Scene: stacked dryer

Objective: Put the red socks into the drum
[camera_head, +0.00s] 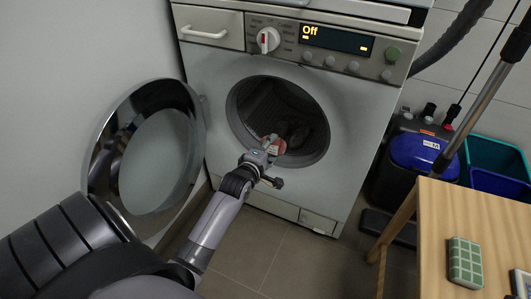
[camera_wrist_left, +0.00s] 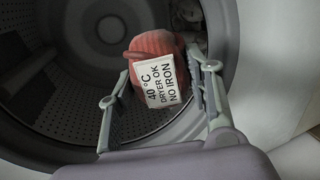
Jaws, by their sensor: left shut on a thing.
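The red socks (camera_wrist_left: 158,45) are a rolled bundle with a white label reading "40°C DRYER OK NO IRON". My left gripper (camera_wrist_left: 160,92) is shut on them, with one finger on each side. In the head view, the left gripper (camera_head: 271,152) is at the lower front of the round drum opening, and the red socks (camera_head: 277,145) show at its tip. The drum (camera_head: 262,105) is dark inside and has perforated walls in the left wrist view (camera_wrist_left: 50,85). A dark item (camera_head: 296,132) appears to lie inside it. My right gripper is not in view.
The round door (camera_head: 160,160) stands wide open at the left, beside my left arm. The machine's display (camera_head: 338,38) reads "Off". A wooden table (camera_head: 440,205) with a green checked item (camera_head: 465,262) is at the lower right. A blue vacuum cleaner (camera_head: 415,155) and bins (camera_head: 498,160) stand behind it.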

